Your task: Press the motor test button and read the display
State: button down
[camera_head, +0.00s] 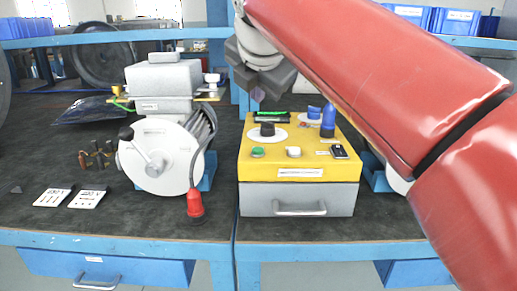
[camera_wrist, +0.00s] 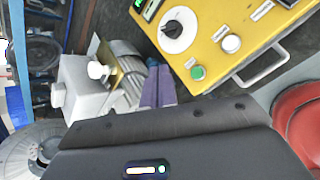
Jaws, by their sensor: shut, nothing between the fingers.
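The yellow-topped test box (camera_head: 300,173) stands at the middle of the bench; its top also fills the upper right of the wrist view (camera_wrist: 215,60). On it are a green button (camera_head: 258,152) (camera_wrist: 198,72) and a white button (camera_head: 293,152) (camera_wrist: 231,44). I cannot read which label names the motor test. A dark display with a green strip (camera_head: 271,117) lies at the back of the top, its reading illegible. My gripper (camera_head: 258,95) (camera_wrist: 158,88) is shut and empty, above the back left of the box in the head view, apart from both buttons.
A black knob (camera_head: 267,130) and an upright blue part (camera_head: 328,120) stick up from the box. A grey blower (camera_head: 160,155) with a red plug (camera_head: 195,206) stands to the left. My arm hides the right side.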

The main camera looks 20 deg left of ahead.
aim_at(258, 151)
notch_tip(258, 151, down, 8)
jog(key=b, duration=0.6)
jog(key=shift+f, duration=0.15)
dwell(1.7)
jog(key=shift+f+b, duration=0.3)
jog(key=shift+f, duration=0.05)
jog(key=shift+f, duration=0.45)
dwell(0.5)
jog(key=shift+r, duration=0.1)
jog(key=shift+r+p, duration=0.7)
jog(key=shift+r, duration=0.05)
jog(key=shift+r, duration=0.1)
notch_tip(258, 151, up, 5)
jog(key=p, duration=0.5)
